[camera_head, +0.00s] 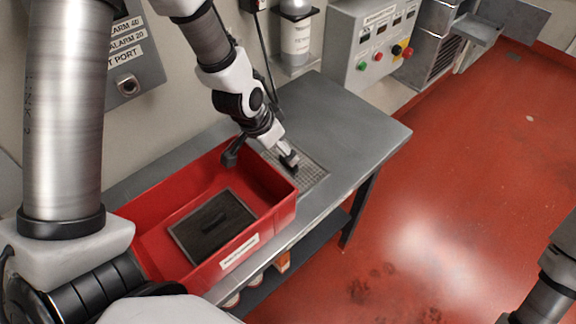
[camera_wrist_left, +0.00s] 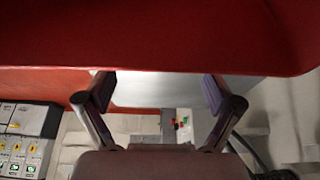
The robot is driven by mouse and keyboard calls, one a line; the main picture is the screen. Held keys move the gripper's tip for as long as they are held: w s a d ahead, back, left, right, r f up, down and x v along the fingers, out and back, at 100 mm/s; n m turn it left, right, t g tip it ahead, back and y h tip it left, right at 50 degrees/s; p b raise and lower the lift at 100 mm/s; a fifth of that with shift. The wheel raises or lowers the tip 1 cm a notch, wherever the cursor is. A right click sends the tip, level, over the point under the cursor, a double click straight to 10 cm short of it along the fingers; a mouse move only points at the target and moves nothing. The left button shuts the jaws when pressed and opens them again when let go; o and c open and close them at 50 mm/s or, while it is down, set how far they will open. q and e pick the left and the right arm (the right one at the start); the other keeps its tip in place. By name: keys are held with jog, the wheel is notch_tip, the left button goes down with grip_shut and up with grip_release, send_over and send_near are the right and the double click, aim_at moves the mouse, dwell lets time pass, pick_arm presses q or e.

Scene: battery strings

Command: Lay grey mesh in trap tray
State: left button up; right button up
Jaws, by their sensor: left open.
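My left gripper (camera_head: 262,157) is open, its two dark fingers spread over the far right end of the red bin. In the left wrist view, the open fingers (camera_wrist_left: 160,95) have nothing held between them. A light grey grid-like mesh (camera_head: 316,176) lies flat on the bench just right of the bin, partly hidden by one finger. A dark grey rectangular panel with a raised bar (camera_head: 215,226) lies on the bin floor. I cannot tell which of these pieces is the trap tray. My right gripper is out of view; only part of the right arm shows.
The red bin (camera_head: 157,219) has a white label and stands on the steel bench (camera_head: 352,122). Red wall crosses the top of the left wrist view. A control box (camera_head: 372,45) and a cylinder (camera_head: 296,38) stand behind. The bench's right end is clear.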

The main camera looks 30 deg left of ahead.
aim_at(308, 173)
pick_arm(q)
jog(key=p+x, duration=0.1)
jog(key=x, duration=0.1)
jog(key=d+x, duration=0.1)
jog(key=x, duration=0.2)
jog(key=shift+s+f+p, duration=0.1)
jog(key=shift+f+p, duration=0.1)
jog(key=shift+p, duration=0.2)
jog(key=shift+f, duration=0.2)
jog(key=shift+r, duration=0.1)
jog(key=c, duration=1.4)
grip_shut()
jog(key=shift+r, duration=0.1)
